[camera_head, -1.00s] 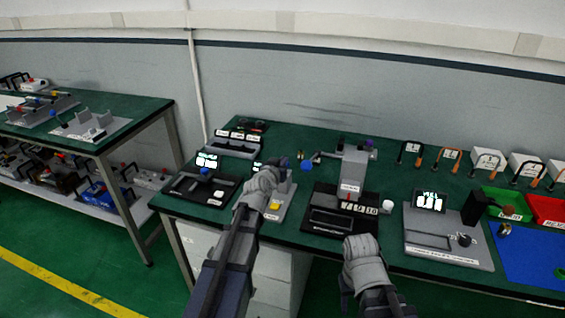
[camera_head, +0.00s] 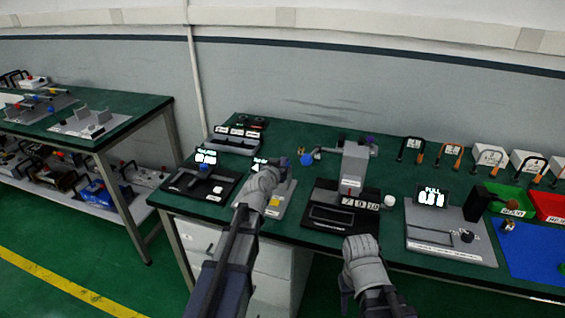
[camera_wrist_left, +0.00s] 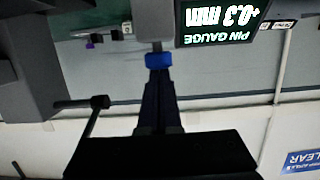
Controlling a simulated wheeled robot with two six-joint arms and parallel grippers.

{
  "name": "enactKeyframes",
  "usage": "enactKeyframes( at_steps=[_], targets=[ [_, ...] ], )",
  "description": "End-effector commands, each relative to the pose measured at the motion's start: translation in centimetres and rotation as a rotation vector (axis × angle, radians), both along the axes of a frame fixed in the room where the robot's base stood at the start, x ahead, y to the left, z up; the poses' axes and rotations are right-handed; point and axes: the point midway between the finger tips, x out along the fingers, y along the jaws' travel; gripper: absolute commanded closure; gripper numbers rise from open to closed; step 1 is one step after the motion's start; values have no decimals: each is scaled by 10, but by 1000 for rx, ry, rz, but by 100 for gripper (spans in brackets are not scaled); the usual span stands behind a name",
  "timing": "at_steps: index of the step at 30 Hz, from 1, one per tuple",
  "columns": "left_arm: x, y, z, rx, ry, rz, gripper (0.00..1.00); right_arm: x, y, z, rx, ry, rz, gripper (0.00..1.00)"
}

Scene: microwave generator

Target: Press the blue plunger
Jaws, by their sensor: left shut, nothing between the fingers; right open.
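The blue plunger (camera_wrist_left: 158,60) shows in the left wrist view, upside down, on a short rod under a grey block. My left gripper (camera_wrist_left: 157,75) is shut and empty, with its fingertips right at the plunger's face. I cannot tell whether they touch. The PIN GAUGE display (camera_wrist_left: 220,22) beside it reads +0.3 mm. In the head view, my left gripper (camera_head: 283,166) reaches over the grey gauge base (camera_head: 271,210), and its arm hides part of the unit. My right gripper (camera_head: 362,250) is open near the table's front edge, away from the plunger.
A black fixture (camera_head: 200,184) stands left of the gauge. A black-based device (camera_head: 340,216) with a white knob is close on the right. A grey panel with a display (camera_head: 432,197) and a blue mat (camera_head: 530,250) lie further right.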

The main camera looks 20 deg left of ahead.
Motion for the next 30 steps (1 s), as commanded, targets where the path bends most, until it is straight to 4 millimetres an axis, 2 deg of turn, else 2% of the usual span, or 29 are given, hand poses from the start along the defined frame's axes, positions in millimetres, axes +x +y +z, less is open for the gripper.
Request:
enactKeyframes(
  at_steps=[8,14,15,18,24,30],
  targets=[
    [0,-3,20,1,1,-2,100,0,0,21,0,0,0,50],
    [1,-7,49,0,0,-1,100,0,0,49,0,0,0,50],
    [-14,-7,46,0,0,0,100,0,0,46,0,0,0,50],
    [-39,-6,51,-1,-1,1,100,0,0,51,0,0,0,50],
    [-81,-4,61,-1,-1,2,100,0,0,61,0,0,0,50],
    [-97,-3,64,0,-1,0,100,0,0,64,0,0,0,50]
  ],
)
